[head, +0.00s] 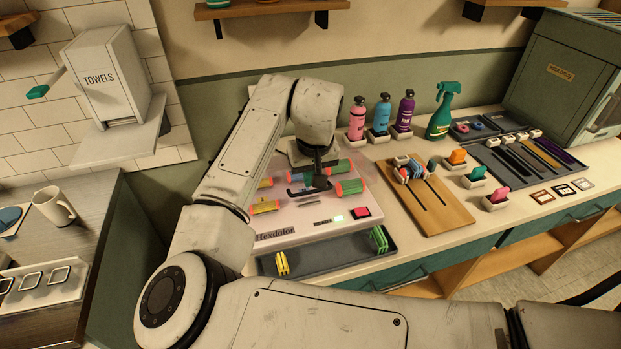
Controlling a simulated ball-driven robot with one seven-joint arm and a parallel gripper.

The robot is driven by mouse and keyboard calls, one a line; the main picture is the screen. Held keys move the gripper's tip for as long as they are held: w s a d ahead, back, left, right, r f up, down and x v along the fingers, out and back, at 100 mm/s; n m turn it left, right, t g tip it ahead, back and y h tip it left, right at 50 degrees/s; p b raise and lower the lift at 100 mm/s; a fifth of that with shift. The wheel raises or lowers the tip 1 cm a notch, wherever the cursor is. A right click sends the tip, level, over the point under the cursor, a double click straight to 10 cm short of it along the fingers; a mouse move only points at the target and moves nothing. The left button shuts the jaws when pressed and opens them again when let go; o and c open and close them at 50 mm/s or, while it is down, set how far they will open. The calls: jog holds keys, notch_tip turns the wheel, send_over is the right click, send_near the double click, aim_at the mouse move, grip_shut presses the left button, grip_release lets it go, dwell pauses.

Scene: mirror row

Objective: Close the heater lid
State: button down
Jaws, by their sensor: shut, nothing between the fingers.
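The heater (290,226) is a pale box with dark lettering on its front and a lit green display and red switch at its front right. My gripper (309,188) points down over the middle of the heater's top, among the rollers. It is shut and empty; I cannot tell whether it touches anything.
A dark tray (340,260) with yellow and green clips lies before the heater. Three bottles and a green spray bottle (442,112) stand behind, right of it. A wooden board (440,215) with combs lies to the right. A towel dispenser (105,80) hangs at left.

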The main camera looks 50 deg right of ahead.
jog(key=shift+s+f, duration=0.1)
jog(key=shift+f, duration=0.75)
jog(key=t+h+b, duration=0.1)
jog(key=t+b, duration=0.1)
jog(key=b, duration=0.4)
send_near(305, 219)
jog(key=shift+s+d+f, duration=0.1)
jog(key=shift+d+f, duration=0.45)
jog(key=shift+f, duration=0.1)
jog(key=shift+s+a+f+t+h+b, duration=0.1)
jog(key=shift+f+t+h+b, duration=0.2)
jog(key=shift+b, duration=0.25)
jog(key=shift+s+a+f+t+h+b, duration=0.1)
jog(key=shift+s+f+t+h+b, duration=0.1)
jog(key=shift+f+b, duration=0.25)
